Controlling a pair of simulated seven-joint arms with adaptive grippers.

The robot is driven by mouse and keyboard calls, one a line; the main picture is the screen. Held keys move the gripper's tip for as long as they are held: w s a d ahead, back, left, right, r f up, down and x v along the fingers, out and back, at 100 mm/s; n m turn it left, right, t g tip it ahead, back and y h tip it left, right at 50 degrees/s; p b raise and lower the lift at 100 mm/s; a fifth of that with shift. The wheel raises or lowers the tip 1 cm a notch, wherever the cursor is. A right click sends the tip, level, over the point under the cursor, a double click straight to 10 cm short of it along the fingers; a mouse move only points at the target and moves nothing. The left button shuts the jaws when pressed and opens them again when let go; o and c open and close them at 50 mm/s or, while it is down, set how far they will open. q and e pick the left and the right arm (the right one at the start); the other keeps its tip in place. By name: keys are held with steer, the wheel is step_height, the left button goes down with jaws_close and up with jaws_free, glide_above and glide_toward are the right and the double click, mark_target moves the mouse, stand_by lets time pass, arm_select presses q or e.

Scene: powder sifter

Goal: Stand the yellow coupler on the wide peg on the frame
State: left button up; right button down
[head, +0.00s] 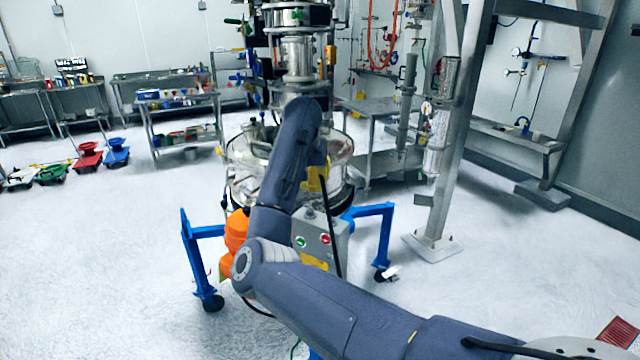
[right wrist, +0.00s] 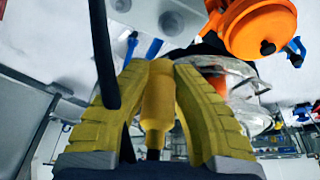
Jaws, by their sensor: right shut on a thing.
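My right gripper (head: 318,180) is over the sifter's near side in the head view, mostly hidden behind my own arm. In the right wrist view its two yellow ribbed fingers (right wrist: 158,64) are shut on the yellow coupler (right wrist: 158,100). The coupler is a stepped cylinder, with a wider middle and a narrower end toward the palm. I cannot pick it out from the gripper in the head view. The blue wheeled frame (head: 200,262) stands under the sifter. I cannot make out the wide peg in either view. My left gripper is not in view.
The round steel sifter (head: 250,170) stands behind my arm. A grey control box (head: 322,240) with green and red buttons and an orange motor (head: 236,232) sit close below. A steel post (head: 455,130) rises to the right. The floor at left is mostly open.

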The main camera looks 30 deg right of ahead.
mark_target(311, 210)
steer(key=shift+w+a+m, duration=0.2)
steer(key=shift+a+m, duration=0.3)
steer(key=shift+f, duration=3.4)
steer(key=shift+g, duration=0.3)
steer(key=shift+f, duration=0.75)
steer(key=c, duration=1.2)
jaws_free()
